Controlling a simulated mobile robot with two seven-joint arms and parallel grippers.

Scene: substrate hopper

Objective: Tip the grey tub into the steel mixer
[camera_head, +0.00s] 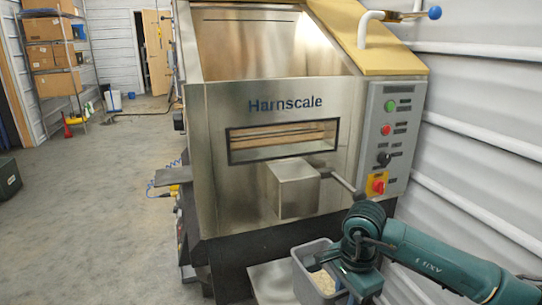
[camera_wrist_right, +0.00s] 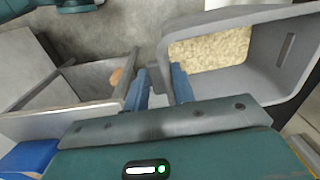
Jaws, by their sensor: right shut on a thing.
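The grey tub (camera_head: 302,279) is at the lower middle of the head view, in front of the mixer and below its opening. It looks roughly upright and holds pale beige granules (camera_wrist_right: 212,48). In the right wrist view, the tub (camera_wrist_right: 270,75) is at the upper right. My right gripper (camera_wrist_right: 160,85) is shut on the tub's near wall, with blue fingers on either side. In the head view, my right gripper (camera_head: 342,276) is at the tub's right side. The steel mixer (camera_head: 225,190), marked Harnscale, has a wide open top. My left gripper is out of view.
A control panel (camera_head: 388,140) with buttons is on the mixer's right front. A steel box with a handle (camera_head: 293,188) juts from its front. A grey open box (camera_wrist_right: 75,85) is beside the gripper in the wrist view. Shelves with cartons (camera_head: 52,55) stand far left; the left floor is mostly clear.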

